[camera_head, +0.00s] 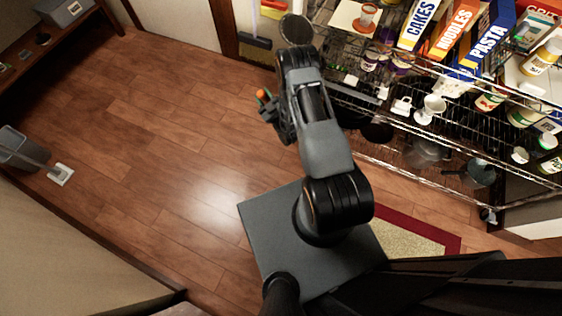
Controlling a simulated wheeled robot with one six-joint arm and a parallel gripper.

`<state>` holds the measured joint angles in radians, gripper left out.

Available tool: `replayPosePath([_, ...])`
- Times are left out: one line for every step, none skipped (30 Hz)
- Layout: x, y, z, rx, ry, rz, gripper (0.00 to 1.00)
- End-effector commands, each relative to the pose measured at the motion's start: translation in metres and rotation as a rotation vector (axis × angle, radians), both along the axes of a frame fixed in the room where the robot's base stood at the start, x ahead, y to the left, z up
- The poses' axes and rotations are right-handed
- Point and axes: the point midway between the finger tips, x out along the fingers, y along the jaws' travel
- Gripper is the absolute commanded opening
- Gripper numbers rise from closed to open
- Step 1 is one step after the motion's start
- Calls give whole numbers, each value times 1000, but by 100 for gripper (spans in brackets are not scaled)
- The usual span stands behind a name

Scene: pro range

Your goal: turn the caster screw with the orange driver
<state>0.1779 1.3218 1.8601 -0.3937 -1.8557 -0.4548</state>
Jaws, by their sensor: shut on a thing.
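My gripper (269,108) is left of my forearm, above the wood floor and near the left end of the wire shelf (440,190). It is shut on the orange driver (262,95), whose orange end shows beside the fingers. The driver's shaft and tip are hidden or too small to tell. A small caster-like part (489,215) shows at the foot of the shelf's right front post, well away from my gripper. No screw can be made out on it.
The shelf holds boxes, including a pasta box (487,38), jars and a white goblet (430,108). A red-edged rug (415,235) lies below it. A grey bin (20,148) and a small white-topped object (61,174) stand at left. The middle floor is clear.

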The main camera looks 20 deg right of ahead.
Motion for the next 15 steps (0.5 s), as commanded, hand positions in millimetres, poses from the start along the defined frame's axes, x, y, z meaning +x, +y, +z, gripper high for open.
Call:
replayPosePath([3,-6,-54,-56,-47,9,0])
replayPosePath([4,-8,-71,-96,-80,15,0])
replayPosePath([5,-12,-94,-149,-126,25,0])
replayPosePath([6,-14,-112,-190,-161,30,0])
replayPosePath([6,-17,-129,-230,-196,35,0])
replayPosePath([5,-20,-153,-283,-242,39,0])
replayPosePath([4,-23,-171,-324,-277,42,0])
replayPosePath([3,-26,-188,-363,-310,45,0])
replayPosePath([0,-29,-211,-413,-356,48,0])
replayPosePath([-2,-31,-227,-449,-388,49,0])
replayPosePath([-5,-34,-244,-485,-417,51,0])
replayPosePath([-9,-37,-264,-527,-454,52,0])
replayPosePath([-12,-39,-279,-557,-481,53,0])
replayPosePath([-15,-40,-294,-584,-506,53,0])
replayPosePath([-20,-42,-312,-619,-535,54,0])
